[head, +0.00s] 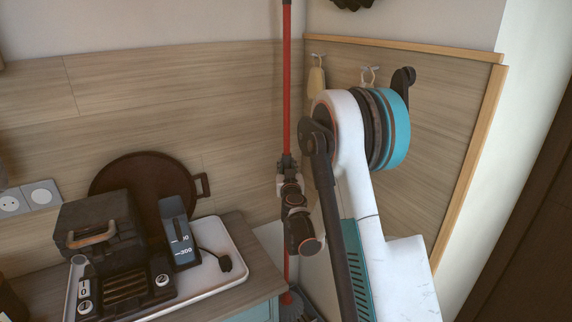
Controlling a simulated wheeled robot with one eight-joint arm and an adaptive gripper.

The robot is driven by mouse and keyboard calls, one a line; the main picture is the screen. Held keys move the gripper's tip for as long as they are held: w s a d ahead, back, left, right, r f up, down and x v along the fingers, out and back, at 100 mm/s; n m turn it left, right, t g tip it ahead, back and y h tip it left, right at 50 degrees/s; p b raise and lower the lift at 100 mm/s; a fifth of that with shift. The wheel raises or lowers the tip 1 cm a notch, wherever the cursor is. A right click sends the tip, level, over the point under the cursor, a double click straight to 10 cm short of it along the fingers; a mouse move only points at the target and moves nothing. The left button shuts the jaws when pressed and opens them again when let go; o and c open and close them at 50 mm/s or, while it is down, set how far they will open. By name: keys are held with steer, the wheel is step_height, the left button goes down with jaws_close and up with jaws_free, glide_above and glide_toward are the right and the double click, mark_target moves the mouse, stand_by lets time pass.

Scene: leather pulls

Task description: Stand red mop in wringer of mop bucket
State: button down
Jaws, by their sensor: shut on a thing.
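The red mop (287,85) stands upright near the corner, its long red handle running out of the top of the head view. My gripper (286,163) is shut on the handle partway along its length. The handle shows again below my wrist (286,250). A greyish mop head (292,303) shows in part at the bottom edge; whether it touches the floor cannot be seen. No mop bucket or wringer is in view.
A counter (245,240) at left carries a white tray (235,262) with a dark appliance (100,232) and a grey device (178,235). A round brown pan (150,190) leans behind. Wall hooks (368,75) hang at right.

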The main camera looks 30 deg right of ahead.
step_height(320, 180, down, 11)
steer(key=b, duration=0.7)
steer(key=shift+f+b, duration=0.15)
steer(key=shift+b, duration=0.25)
steer(key=shift+f, duration=0.35)
steer(key=shift+s+f+b, duration=0.1)
steer(key=shift+s+b, duration=0.05)
steer(key=shift+b, duration=0.45)
steer(key=shift+r, duration=0.2)
steer(key=shift+r+p, duration=0.4)
steer(key=shift+r, duration=0.3)
steer(key=shift+f+b, duration=0.45)
steer(key=shift+f, duration=0.5)
stand_by(0.6)
